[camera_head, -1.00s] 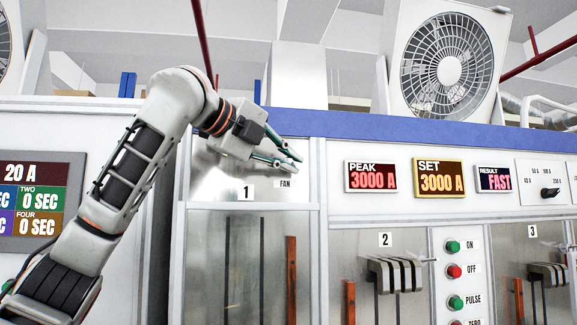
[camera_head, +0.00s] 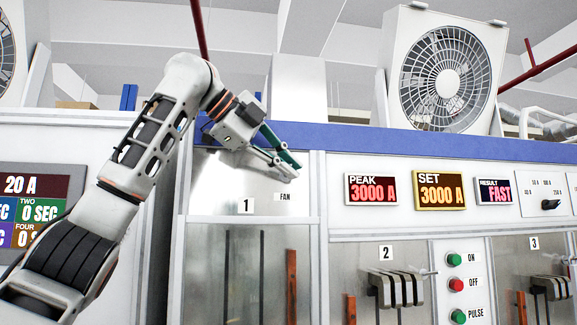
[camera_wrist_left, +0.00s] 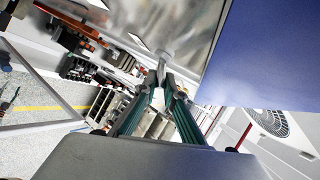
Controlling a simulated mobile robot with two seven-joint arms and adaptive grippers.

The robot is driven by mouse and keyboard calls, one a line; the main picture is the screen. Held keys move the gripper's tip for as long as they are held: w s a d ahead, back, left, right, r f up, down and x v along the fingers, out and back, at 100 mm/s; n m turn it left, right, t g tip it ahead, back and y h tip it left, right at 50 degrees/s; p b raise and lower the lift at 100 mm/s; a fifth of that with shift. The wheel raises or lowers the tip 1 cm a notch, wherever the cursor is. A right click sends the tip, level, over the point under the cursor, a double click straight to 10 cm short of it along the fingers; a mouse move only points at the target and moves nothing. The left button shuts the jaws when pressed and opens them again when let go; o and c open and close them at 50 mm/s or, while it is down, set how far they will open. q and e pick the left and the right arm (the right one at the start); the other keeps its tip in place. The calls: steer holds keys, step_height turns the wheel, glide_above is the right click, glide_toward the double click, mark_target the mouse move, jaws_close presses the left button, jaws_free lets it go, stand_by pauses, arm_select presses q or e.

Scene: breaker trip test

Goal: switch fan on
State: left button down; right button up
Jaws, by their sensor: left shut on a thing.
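My left gripper (camera_head: 289,169) is at the panel just above the FAN label (camera_head: 285,197), its teal fingers pointing down to the right. In the left wrist view, its fingertips (camera_wrist_left: 164,76) come together on a small grey fan switch (camera_wrist_left: 166,56) that sticks out of the metal panel. In the head view the fingers mostly hide this switch, and I cannot tell its position. The white box fan (camera_head: 447,84) stands on top of the cabinet at the upper right; it also shows in the left wrist view (camera_wrist_left: 270,122). My right gripper is not in view.
Below are bay 1 (camera_head: 246,206) and bay 2 with a grey breaker block (camera_head: 398,289). To the right are the lit displays (camera_head: 440,190) and a column of buttons (camera_head: 455,285). A blue ledge (camera_head: 360,141) runs above the panel.

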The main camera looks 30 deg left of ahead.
arm_select(q)
steer(key=shift+r, duration=0.1)
steer(key=c, duration=2.1)
jaws_free()
steer(key=v, duration=1.2)
steer(key=shift+a, duration=0.1)
